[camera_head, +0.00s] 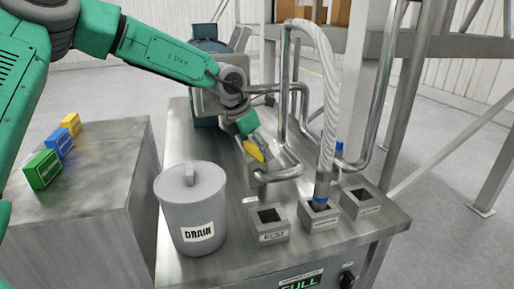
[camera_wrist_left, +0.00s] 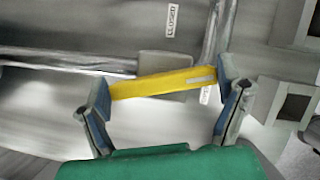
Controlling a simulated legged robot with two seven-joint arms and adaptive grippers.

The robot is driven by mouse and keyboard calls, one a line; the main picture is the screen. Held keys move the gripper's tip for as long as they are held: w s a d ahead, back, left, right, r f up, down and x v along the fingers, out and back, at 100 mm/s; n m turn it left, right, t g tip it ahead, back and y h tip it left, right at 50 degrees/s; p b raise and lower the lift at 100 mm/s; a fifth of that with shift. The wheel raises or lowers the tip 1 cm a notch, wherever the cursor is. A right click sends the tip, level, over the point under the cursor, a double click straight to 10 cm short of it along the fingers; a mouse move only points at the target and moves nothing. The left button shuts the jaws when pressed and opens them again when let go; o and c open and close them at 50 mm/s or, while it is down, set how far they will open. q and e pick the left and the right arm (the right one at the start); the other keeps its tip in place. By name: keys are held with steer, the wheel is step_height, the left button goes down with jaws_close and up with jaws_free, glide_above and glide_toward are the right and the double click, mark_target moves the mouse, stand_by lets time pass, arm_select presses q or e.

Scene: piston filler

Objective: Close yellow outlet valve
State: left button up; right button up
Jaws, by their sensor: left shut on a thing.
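The yellow outlet valve handle (camera_head: 253,151) is on the metal pipework of the filler table. My left arm comes in from the left, and my left gripper (camera_head: 248,138) is at the handle, partly covering it. In the left wrist view the yellow handle (camera_wrist_left: 165,82) lies lengthwise between the two fingers of my left gripper (camera_wrist_left: 166,88), one finger at each end. A label reading CLOSED (camera_wrist_left: 173,20) is on the surface above the handle in that view. Another label (camera_wrist_left: 205,95) near the right finger is too small to read. My right gripper is in neither view.
A grey lidded bucket marked DRAIN (camera_head: 190,210) stands at the table's left front. Square metal sockets (camera_head: 269,222) line the front right, one with a hose (camera_head: 328,100) in it. Bent pipes (camera_head: 303,90) rise behind. Green, blue and yellow blocks (camera_head: 43,170) sit on a left-hand cabinet.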

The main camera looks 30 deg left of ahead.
arm_select(q)
steer(key=n, duration=0.1)
steer(key=n+y, duration=0.1)
steer(key=n, duration=0.1)
steer(key=shift+s+a+f+n+y, duration=0.1)
steer(key=shift+s+f+n+y, duration=0.05)
steer(key=shift+f+n+y, duration=0.2)
steer(key=n+y, duration=0.1)
steer(key=n, duration=0.1)
steer(key=n+b, duration=0.1)
steer(key=n, duration=0.1)
steer(key=shift+n+y, duration=0.35)
steer(key=n+y, duration=0.1)
steer(key=n, duration=0.2)
steer(key=n+g, duration=0.1)
steer(key=n, duration=0.1)
steer(key=shift+s+n+y+b, duration=0.1)
steer(key=shift+n+y+b, duration=0.3)
steer(key=o, duration=1)
steer(key=shift+r, duration=0.1)
